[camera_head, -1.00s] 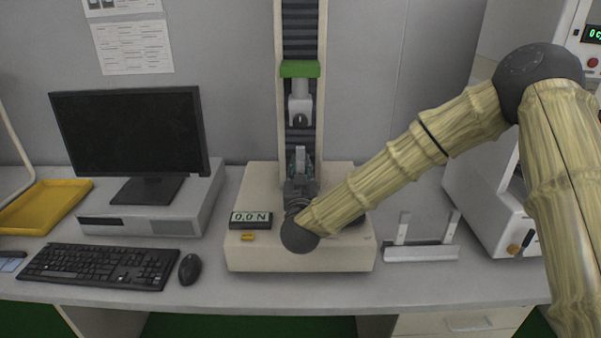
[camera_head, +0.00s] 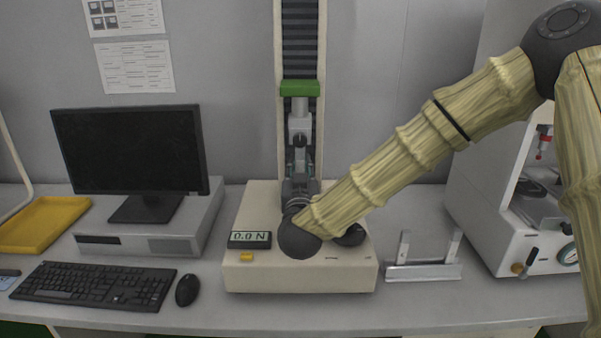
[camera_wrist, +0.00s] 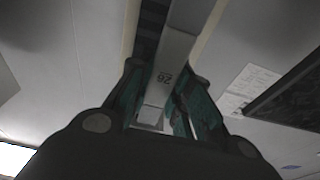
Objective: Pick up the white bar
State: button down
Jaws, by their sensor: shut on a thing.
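The white bar (camera_wrist: 178,55) is a pale flat strip marked with an upside-down "26" in the wrist view. Its lower part sits between the two teal-padded fingers of my gripper (camera_wrist: 158,105), and it stretches upward past them. In the head view, my gripper (camera_head: 300,158) points up in front of the testing machine's column, just below the upper clamp (camera_head: 299,122). It is shut on the bar. My wrist hides the lower part of the machine's middle, and the bar is hard to make out there. I cannot tell whether the bar touches the clamp.
The testing machine's cream base (camera_head: 255,278) carries a "0.0 N" display (camera_head: 250,240). A metal stand (camera_head: 422,271) with two uprights is to its right, then a white instrument (camera_head: 500,235). A monitor (camera_head: 130,150), keyboard (camera_head: 92,286), mouse (camera_head: 187,290) and yellow tray (camera_head: 42,225) are left.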

jog(key=s+b, duration=0.1)
jog(key=s, duration=1.6)
jog(key=shift+b, duration=0.3)
